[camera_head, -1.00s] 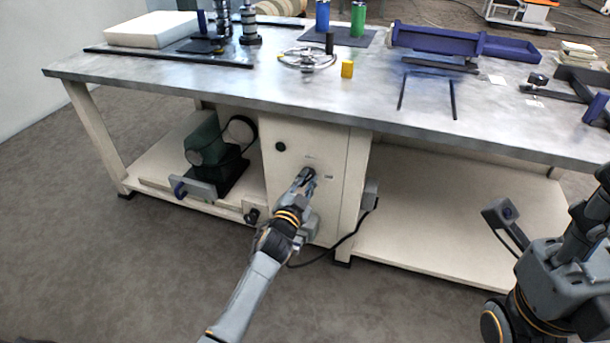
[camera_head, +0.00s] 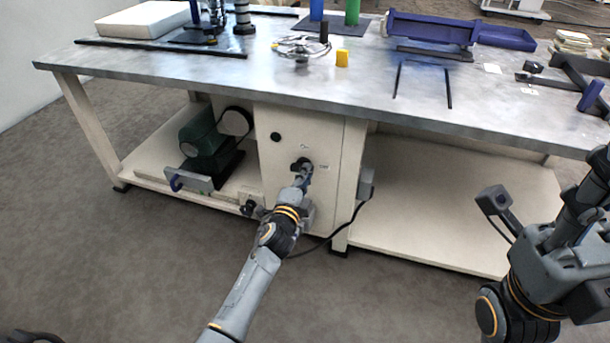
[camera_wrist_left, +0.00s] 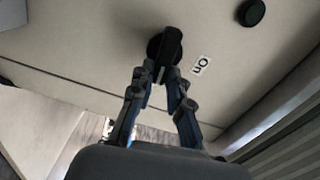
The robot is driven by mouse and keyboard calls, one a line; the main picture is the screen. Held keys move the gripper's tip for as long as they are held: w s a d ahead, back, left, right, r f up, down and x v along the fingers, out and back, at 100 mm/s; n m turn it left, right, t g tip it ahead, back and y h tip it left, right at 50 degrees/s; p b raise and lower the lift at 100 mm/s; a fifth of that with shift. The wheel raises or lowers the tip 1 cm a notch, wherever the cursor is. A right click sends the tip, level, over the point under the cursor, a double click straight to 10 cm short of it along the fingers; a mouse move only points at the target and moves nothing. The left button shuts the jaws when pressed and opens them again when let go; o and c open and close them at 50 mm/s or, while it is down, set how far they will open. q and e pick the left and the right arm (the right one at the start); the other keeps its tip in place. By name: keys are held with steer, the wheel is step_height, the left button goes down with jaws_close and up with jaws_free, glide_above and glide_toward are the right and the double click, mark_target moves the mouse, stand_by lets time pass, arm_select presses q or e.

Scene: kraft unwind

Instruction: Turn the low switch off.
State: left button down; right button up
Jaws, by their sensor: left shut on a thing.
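The low switch (camera_head: 301,163) is a black rotary switch on the cream cabinet front under the bench, below and right of a round black knob (camera_head: 276,137). In the left wrist view, the switch (camera_wrist_left: 172,42) has a black handle standing out from a round base, with an "On" label (camera_wrist_left: 201,65) beside it. My left gripper (camera_head: 303,174) reaches up to the switch. In the left wrist view, the fingertips of the left gripper (camera_wrist_left: 160,74) are closed on the handle. The fingers hide part of the switch in the head view. My right arm is at the right, away from the cabinet; its jaws are unclear.
The metal bench top (camera_head: 200,73) overhangs the cabinet (camera_head: 340,185). A green motor (camera_head: 205,145) stands on the lower shelf to the left. A grey box (camera_head: 366,184) with a black cable is on the cabinet's right side. The right lower shelf (camera_head: 450,220) is bare.

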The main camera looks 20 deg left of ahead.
arm_select(q)
steer(key=shift+f+m, duration=0.1)
steer(key=shift+m, duration=0.5)
steer(key=c, duration=1.3)
jaws_free()
steer(key=s, duration=1.2)
steer(key=shift+a, duration=0.15)
